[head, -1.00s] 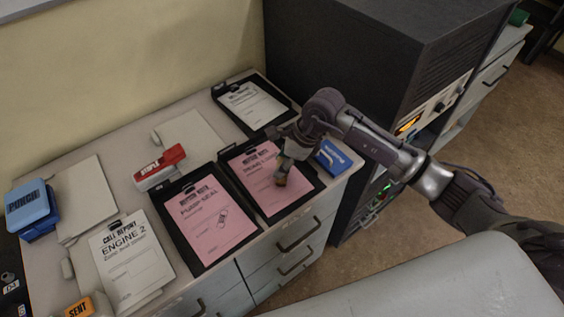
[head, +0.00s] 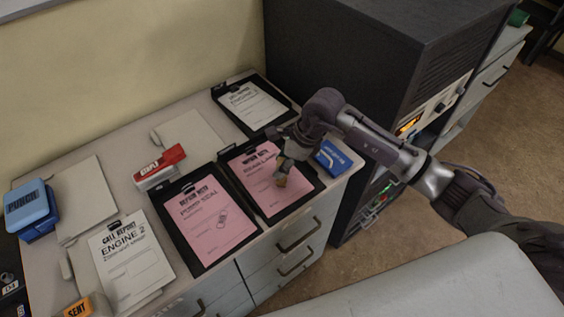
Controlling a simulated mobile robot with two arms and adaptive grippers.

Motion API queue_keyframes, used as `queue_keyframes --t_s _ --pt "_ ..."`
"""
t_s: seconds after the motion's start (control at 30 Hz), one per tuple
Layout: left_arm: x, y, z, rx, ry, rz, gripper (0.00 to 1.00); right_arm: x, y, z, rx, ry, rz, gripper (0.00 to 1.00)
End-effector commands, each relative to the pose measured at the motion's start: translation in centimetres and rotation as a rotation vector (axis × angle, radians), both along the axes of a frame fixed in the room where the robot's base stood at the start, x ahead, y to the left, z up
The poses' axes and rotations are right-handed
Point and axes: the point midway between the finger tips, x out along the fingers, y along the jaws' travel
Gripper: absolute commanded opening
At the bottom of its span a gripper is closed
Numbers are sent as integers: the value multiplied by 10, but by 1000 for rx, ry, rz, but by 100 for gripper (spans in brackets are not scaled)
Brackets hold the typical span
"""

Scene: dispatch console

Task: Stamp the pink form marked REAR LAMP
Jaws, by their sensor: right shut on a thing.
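The pink form (head: 266,185) on a black clipboard lies at the right of the console top; its title is partly hidden by my gripper and only partly legible. A second pink form (head: 207,222), which seems to read PUMP SEAL, lies on a clipboard to the left. My left gripper is not in view.
A blue box (head: 333,157) sits right of the clipboard, by a dark cabinet (head: 375,60).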

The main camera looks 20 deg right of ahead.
Motion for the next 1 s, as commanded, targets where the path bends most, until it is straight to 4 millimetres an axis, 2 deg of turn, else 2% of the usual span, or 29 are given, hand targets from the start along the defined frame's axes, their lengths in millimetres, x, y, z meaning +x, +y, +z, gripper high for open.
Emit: queue_keyframes --t_s 0.13,0.8,1.0 --pt "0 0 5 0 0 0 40 -2 -1 4 -5 9 1 22" --pt "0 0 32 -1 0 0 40 -1 0 62 -2 1 1 22" --pt "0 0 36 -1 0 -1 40 -1 0 70 -1 3 1 22"
